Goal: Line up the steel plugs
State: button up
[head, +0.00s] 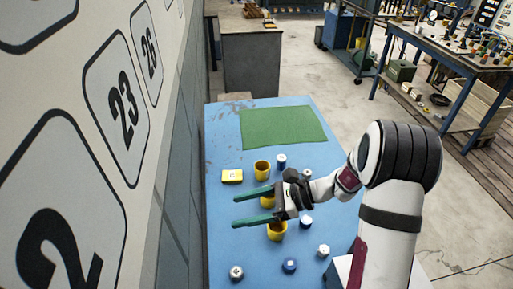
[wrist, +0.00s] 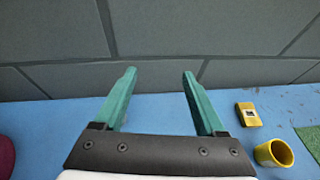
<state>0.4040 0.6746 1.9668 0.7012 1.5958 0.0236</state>
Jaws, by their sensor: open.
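Several small short cylinders that look like plugs stand apart on the blue table (head: 225,255) in the head view. A grey one (head: 237,272) is at the front left, a blue one with a pale top (head: 289,265) is to its right, and a whitish one (head: 323,250) is at the front right. Another blue and white one (head: 306,222) is just below my gripper in the picture, and one (head: 281,161) is beyond it. Which are steel I cannot tell. My gripper (head: 236,212) is open and empty, its green fingers pointing left; the wrist view (wrist: 160,73) shows nothing between them.
A yellow cup (head: 262,168) and a yellow box (head: 232,176) stand beyond my gripper; another yellow cup (head: 277,232) is partly hidden by it. A green mat (head: 283,127) lies bare at the table's far end. A grey wall (wrist: 160,35) borders the table's left side.

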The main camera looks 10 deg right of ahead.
jog(key=w+d+r+m+t+h, duration=0.1)
jog(key=w+r+m+t+h, duration=0.1)
jog(key=r+m+t, duration=0.2)
jog(key=w+d+r+m+t+h, duration=0.2)
jog(key=r+m+t, duration=0.2)
jog(key=r, duration=0.6)
jog(key=shift+d+r, duration=0.25)
